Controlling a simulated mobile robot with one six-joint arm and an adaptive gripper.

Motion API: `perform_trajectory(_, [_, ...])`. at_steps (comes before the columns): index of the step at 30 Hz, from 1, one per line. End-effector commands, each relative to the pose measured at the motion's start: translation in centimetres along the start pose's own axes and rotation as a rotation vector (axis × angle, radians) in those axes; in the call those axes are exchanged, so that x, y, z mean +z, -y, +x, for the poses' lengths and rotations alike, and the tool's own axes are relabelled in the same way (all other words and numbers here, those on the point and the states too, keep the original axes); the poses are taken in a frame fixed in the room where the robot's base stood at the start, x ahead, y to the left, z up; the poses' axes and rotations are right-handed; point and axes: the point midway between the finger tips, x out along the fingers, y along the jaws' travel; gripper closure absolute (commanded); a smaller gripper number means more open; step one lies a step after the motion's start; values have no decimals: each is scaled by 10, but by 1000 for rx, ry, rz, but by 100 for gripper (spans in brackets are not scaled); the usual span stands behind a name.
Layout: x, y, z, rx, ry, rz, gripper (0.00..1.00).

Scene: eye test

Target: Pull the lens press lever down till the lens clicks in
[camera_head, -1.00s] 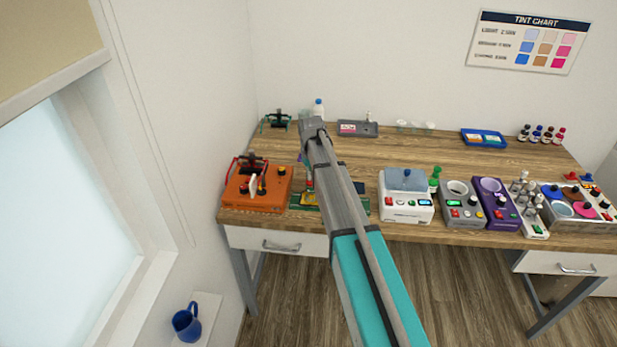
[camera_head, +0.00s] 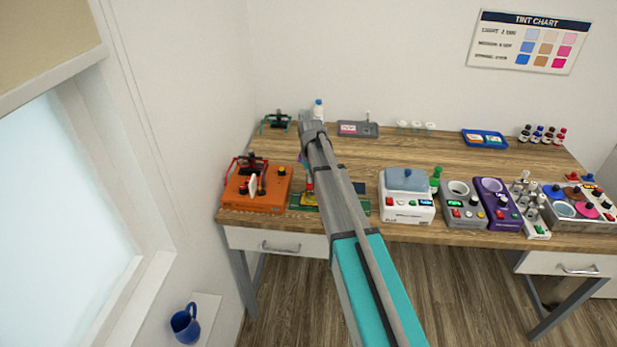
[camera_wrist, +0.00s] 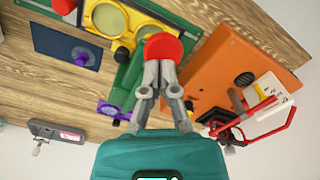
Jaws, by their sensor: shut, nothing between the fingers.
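The lens press has a green base (camera_wrist: 178,22) and a yellow double-ring frame (camera_wrist: 120,22). Its lever carries a round red knob (camera_wrist: 163,46), and a green bar (camera_wrist: 124,85) runs beside it. My gripper (camera_wrist: 159,72) is shut and empty, with its fingertips at the edge of the red knob in the wrist view. I cannot tell whether they touch it. In the head view, the press shows as a yellow part (camera_head: 308,198) on green, left of my arm.
An orange machine (camera_head: 255,195) with a red-handled part stands close to the left of the press. A white device (camera_head: 407,207) stands right of my arm. A dark blue mat (camera_wrist: 50,42) with a purple knob lies near the press.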

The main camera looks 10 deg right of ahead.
Motion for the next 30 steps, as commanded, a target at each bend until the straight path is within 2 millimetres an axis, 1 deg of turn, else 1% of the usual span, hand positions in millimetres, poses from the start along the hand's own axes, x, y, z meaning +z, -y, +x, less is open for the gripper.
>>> perform_trajectory(30, [0,0,14,0,-1,0,100])
